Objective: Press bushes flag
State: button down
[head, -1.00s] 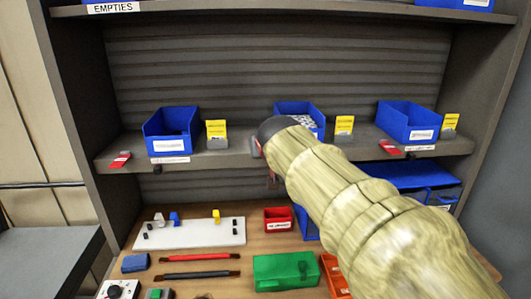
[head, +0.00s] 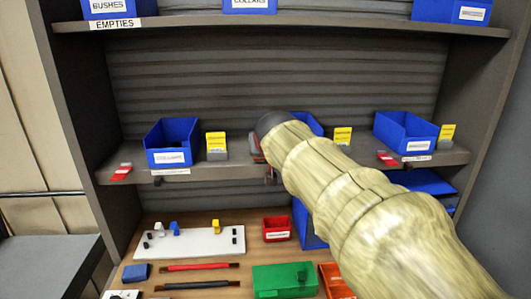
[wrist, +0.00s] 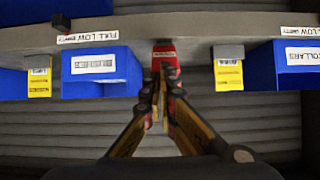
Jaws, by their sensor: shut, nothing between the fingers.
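A red flag (wrist: 165,55) sits on the shelf edge in the wrist view, which is upside down. My gripper (wrist: 163,72) is shut and empty, its fingertips overlapping the flag's near end; I cannot tell whether they touch. Beside the flag is a blue bin (wrist: 101,68) whose inverted label I cannot read for sure. In the head view my gripper (head: 268,172) is mostly hidden by my arm, which also covers most of the middle bin (head: 306,123). Other red flags lie by the left bin (head: 121,171) and the right bin (head: 388,158).
The left bin (head: 172,142) reads COLLARS. Yellow cards (head: 216,143) stand beside the bins. The upper shelf holds a BUSHES bin (head: 113,8) and a COLLARS bin (head: 250,5). Below are a white board (head: 190,243), a green block (head: 284,279) and small red bin (head: 277,229).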

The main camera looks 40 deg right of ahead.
jog(key=s+a, duration=0.5)
jog(key=s, duration=0.3)
jog(key=shift+s+a+r+p, duration=0.15)
jog(key=shift+a+r+p, duration=0.15)
jog(key=shift+p, duration=0.05)
jog(key=w+d+r+g+y+p, duration=0.3)
jog(key=w+d+r+p, duration=0.3)
jog(key=p, duration=2.7)
jog(key=w+r+g, duration=0.1)
jog(key=w+r, duration=0.3)
jog(key=r, duration=0.2)
jog(key=shift+d+g, duration=0.15)
jog(key=shift+g, duration=0.25)
